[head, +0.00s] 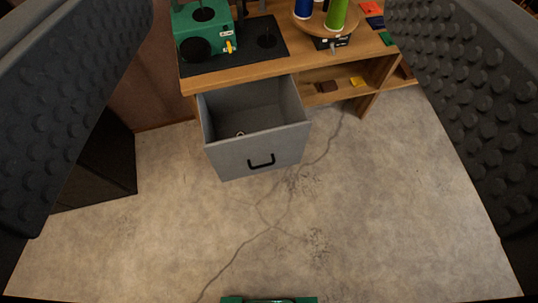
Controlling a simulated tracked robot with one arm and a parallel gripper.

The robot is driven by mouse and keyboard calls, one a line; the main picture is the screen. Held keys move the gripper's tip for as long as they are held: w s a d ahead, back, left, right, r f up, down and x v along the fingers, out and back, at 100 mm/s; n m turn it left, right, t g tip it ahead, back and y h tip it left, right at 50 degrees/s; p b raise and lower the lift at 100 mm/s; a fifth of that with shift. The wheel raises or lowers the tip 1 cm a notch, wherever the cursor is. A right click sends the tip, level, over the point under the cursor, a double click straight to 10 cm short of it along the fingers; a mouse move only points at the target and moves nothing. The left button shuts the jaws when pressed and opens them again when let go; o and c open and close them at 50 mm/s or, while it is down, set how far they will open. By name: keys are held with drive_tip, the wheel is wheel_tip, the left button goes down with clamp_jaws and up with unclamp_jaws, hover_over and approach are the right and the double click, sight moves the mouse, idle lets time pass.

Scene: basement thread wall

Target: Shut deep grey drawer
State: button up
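The deep grey drawer (258,152) is pulled well out from under the wooden bench, in the upper middle of the head view. Its front carries a black bar handle (261,161). A small pale ring-like item lies inside on its floor. My gripper (268,150) shows as two black studded fingers at the left and right edges of the view. They are wide apart with nothing between them close up, and the drawer is beyond them.
The wooden bench (230,75) holds a green machine (203,32) and thread spools, one green (337,14). An open shelf is right of the drawer. A dark box (100,165) stands at left. The cracked concrete floor (330,220) before the drawer is clear.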

drive_tip(key=shift+w+f, duration=0.15)
drive_tip(key=shift+f, duration=0.05)
drive_tip(key=c, duration=0.5)
drive_tip(key=shift+m+g+y, duration=0.3)
drive_tip(key=shift+m+y, duration=0.1)
drive_tip(key=shift+y, duration=0.1)
drive_tip(key=w+f, duration=0.4)
drive_tip(key=shift+d, duration=0.2)
clamp_jaws()
drive_tip(key=m+g+y+b, duration=0.15)
drive_tip(key=m+g, duration=0.45)
drive_tip(key=m, duration=0.8)
hover_over(282, 137)
drive_tip(key=s+d, duration=0.4)
drive_tip(key=s, duration=1)
wheel_tip(282, 137, down, 58)
drive_tip(key=b+x, duration=0.1)
drive_tip(key=x, duration=0.3)
drive_tip(key=w+r+b+x, duration=0.1)
drive_tip(key=x, duration=0.3)
drive_tip(key=b+x, duration=0.1)
drive_tip(key=x, duration=0.3)
drive_tip(key=shift+w+a+r, duration=0.15)
drive_tip(key=shift+w+r, duration=0.25)
drive_tip(key=shift+w+a+r, duration=0.1)
drive_tip(key=shift+w+a, duration=0.15)
drive_tip(key=shift+w, duration=0.25)
